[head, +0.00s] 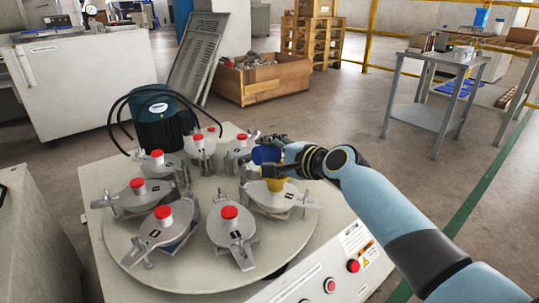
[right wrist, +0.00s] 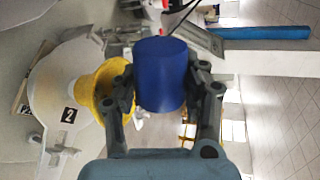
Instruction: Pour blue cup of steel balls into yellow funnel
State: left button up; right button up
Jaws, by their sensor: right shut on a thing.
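The blue cup (right wrist: 161,76) is held between the fingers of my right gripper (right wrist: 166,88), which is shut on it. In the head view the cup (head: 266,154) shows just above the yellow funnel (head: 275,184), partly behind the gripper (head: 270,160). The funnel also shows in the right wrist view (right wrist: 88,93), to the left of the cup and partly behind a finger. It stands on a clamped station of the round table. I cannot see inside the cup, so the steel balls are hidden. My left gripper is out of view.
The round test table (head: 190,262) carries several clamped stations with red knobs, such as the front one (head: 230,212). A dark motor (head: 160,118) with black cables stands behind them. A wooden crate (head: 285,80) and a grey side table (head: 425,115) stand farther back.

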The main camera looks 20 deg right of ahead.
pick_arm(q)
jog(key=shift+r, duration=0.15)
pick_arm(e)
jog(key=shift+d, duration=0.1)
jog(key=shift+w+d+m+y, duration=0.1)
jog(key=shift+d+m+y, duration=0.15)
jog(key=shift+m+y, duration=0.45)
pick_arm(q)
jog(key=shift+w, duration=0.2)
pick_arm(e)
jog(key=shift+m, duration=0.3)
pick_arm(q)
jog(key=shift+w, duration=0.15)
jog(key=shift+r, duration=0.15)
pick_arm(e)
jog(key=shift+d+m, duration=0.1)
jog(key=shift+m, duration=0.2)
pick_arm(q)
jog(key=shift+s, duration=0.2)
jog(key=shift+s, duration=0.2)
